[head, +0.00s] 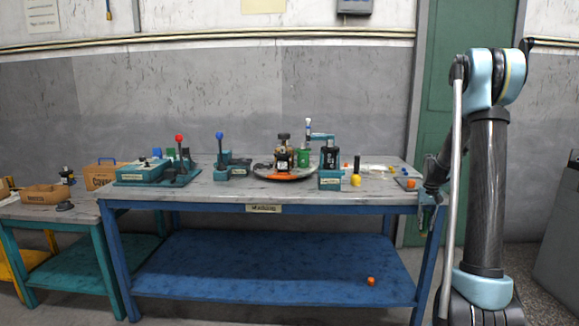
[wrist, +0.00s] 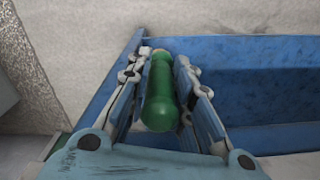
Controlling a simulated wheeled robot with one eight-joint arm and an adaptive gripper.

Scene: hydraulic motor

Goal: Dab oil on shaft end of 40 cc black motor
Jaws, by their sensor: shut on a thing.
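My gripper (wrist: 160,85) is shut on a green, rounded, bottle-like handle (wrist: 159,100) in the wrist view. Its far end is hidden, so I cannot tell what tool it belongs to. In the head view my gripper (head: 428,212) hangs at the right end of the work table, beside its edge and apart from the motors. A black cylindrical body (head: 330,157), possibly the black motor, stands in a teal fixture (head: 330,181) right of centre. Its size marking and shaft end are too small to read. A green container (head: 303,157) stands just left of it.
A brass-and-dark unit (head: 283,155) stands on a round turntable (head: 262,174). Levers and a teal box (head: 145,171) occupy the table's left. Small orange and yellow pieces (head: 356,180) lie on the right. The blue lower shelf (head: 270,265) is mostly clear.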

